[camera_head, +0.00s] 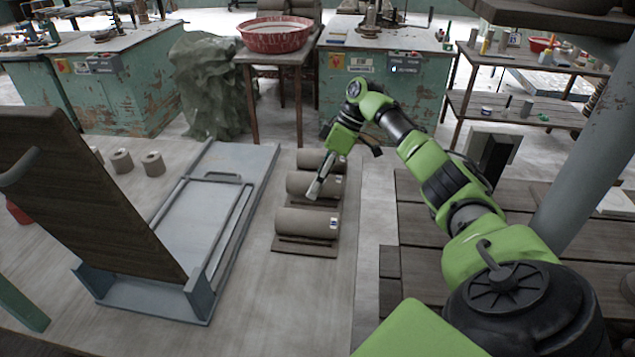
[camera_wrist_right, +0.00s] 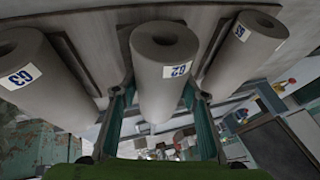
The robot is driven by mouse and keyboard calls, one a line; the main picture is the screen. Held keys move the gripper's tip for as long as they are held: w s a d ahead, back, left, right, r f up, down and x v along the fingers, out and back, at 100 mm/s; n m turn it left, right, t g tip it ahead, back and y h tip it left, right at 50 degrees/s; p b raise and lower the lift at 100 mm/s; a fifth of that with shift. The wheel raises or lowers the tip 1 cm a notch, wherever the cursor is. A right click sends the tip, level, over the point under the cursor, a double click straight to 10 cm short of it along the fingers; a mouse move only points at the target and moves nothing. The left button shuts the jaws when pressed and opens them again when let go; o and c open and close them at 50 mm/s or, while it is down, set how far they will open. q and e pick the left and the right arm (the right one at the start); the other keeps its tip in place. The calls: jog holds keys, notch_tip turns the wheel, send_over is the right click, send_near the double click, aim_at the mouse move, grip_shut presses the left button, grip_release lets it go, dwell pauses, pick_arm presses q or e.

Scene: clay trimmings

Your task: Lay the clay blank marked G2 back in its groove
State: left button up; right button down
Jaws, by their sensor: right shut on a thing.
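The clay blank marked G2 (camera_wrist_right: 165,70) is a grey hollow roll with a white label. It lies between the two fingers of my right gripper (camera_wrist_right: 158,92), which is shut on it. In the head view, G2 (camera_head: 300,185) is the middle of three rolls, and my right gripper (camera_head: 317,189) reaches it from above. The dark grooved support (camera_head: 283,247) shows below the near roll. The groove under G2 is mostly hidden, and I cannot tell whether G2 touches it. My left gripper is not in view.
Similar rolls lie close on both sides of G2: a near one (camera_head: 303,224) and a far one (camera_head: 312,160). A grey metal frame (camera_head: 255,165) with a leaning wooden board (camera_head: 85,195) stands to the left. Bare table (camera_head: 300,295) lies in front of the rolls.

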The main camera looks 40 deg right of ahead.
jog(key=shift+s+a+f, duration=0.1)
jog(key=shift+s+f, duration=0.15)
jog(key=shift+f, duration=0.45)
jog(key=c, duration=1.3)
grip_release()
jog(key=shift+o, duration=0.7)
jog(key=shift+w+f, duration=0.2)
jog(key=shift+w, duration=0.15)
jog(key=shift+s+d+r, duration=0.15)
jog(key=shift+d+r, duration=0.25)
jog(key=shift+r, duration=0.2)
jog(key=v, duration=1.1)
jog(key=shift+r, duration=0.15)
jog(key=shift+a, duration=0.1)
